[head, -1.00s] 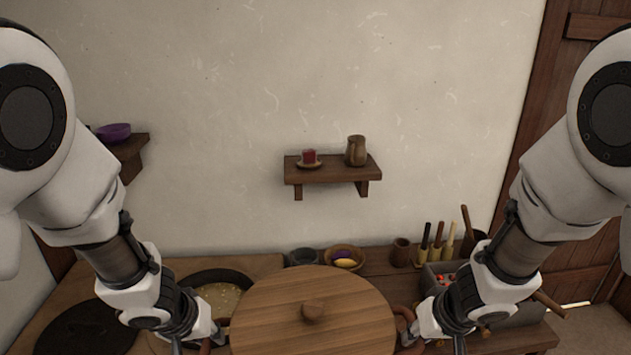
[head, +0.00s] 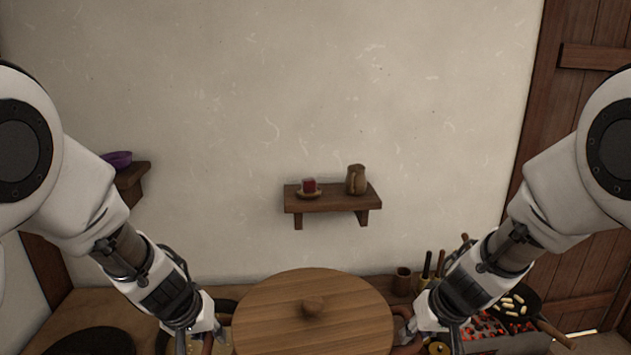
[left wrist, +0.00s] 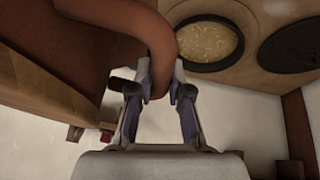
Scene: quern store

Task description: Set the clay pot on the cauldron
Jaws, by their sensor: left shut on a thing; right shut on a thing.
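The clay pot shows in the head view mostly as its round wooden lid (head: 313,325) with a small knob. In the left wrist view its brown body (left wrist: 90,50) and looped handle (left wrist: 178,45) are seen close up. My left gripper (head: 219,340) is shut on the left handle; it also shows in the left wrist view (left wrist: 160,82). My right gripper (head: 405,328) is shut on the right handle (head: 410,347). The likely cauldron, a dark-rimmed round vessel of pale broth (left wrist: 212,69), lies beyond the handle; the head view shows only part of it.
A dark round plate (head: 95,342) lies left of the broth vessel. At right, a pan of pale pieces (head: 515,302) sits over glowing coals (head: 485,327). A wooden cup (head: 403,281) stands behind the pot.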

